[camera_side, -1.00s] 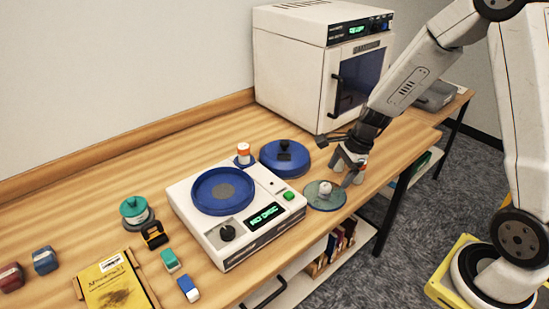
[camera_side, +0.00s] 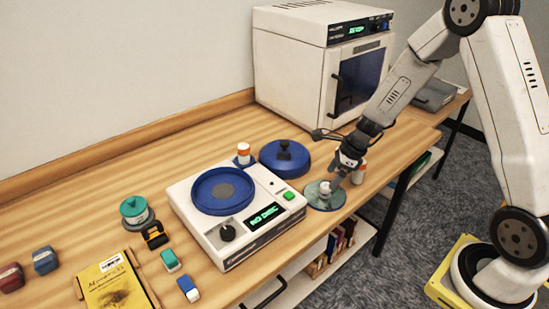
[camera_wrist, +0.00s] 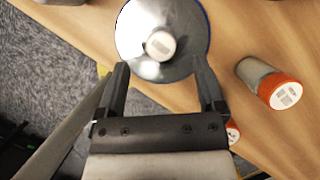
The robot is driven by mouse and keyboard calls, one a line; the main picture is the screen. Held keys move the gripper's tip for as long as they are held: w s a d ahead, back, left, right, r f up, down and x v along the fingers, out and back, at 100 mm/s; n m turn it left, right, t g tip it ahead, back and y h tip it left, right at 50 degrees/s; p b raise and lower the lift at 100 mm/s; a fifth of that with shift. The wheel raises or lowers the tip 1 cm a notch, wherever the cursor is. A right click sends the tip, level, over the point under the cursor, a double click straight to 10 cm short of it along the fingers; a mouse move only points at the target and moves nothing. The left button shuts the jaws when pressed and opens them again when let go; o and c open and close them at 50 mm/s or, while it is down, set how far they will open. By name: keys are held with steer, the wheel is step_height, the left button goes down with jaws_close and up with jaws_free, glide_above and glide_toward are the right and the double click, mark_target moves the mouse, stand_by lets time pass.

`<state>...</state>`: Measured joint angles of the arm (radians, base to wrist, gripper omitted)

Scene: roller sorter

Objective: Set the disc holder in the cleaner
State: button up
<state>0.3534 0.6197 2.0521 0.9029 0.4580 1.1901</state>
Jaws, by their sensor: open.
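The disc holder (camera_side: 318,197) is a flat round grey-green disc with a pale knob (camera_side: 324,187) standing at its middle. It lies on the bench near the front edge, right of the cleaner. In the wrist view the disc (camera_wrist: 185,22) and its white-topped knob (camera_wrist: 160,45) lie just ahead of my fingers. My gripper (camera_wrist: 164,80) is open and empty, with the knob just beyond its fingertips; it also shows beside the knob in the side view (camera_side: 340,178). The cleaner (camera_side: 213,228) is a white box with a round blue bowl (camera_side: 222,190), empty of any disc, and a display reading "NO DISC".
A blue lid (camera_side: 285,160) with a black knob lies behind the disc. A white oven-like machine (camera_side: 292,62) stands at the back. Several small items and a yellow book (camera_side: 112,287) lie at left.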

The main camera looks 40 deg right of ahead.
mark_target(327, 185)
steer(key=shift+f, duration=0.2)
steer(key=shift+x, duration=2.5)
steer(key=shift+d, duration=0.1)
jaws_close()
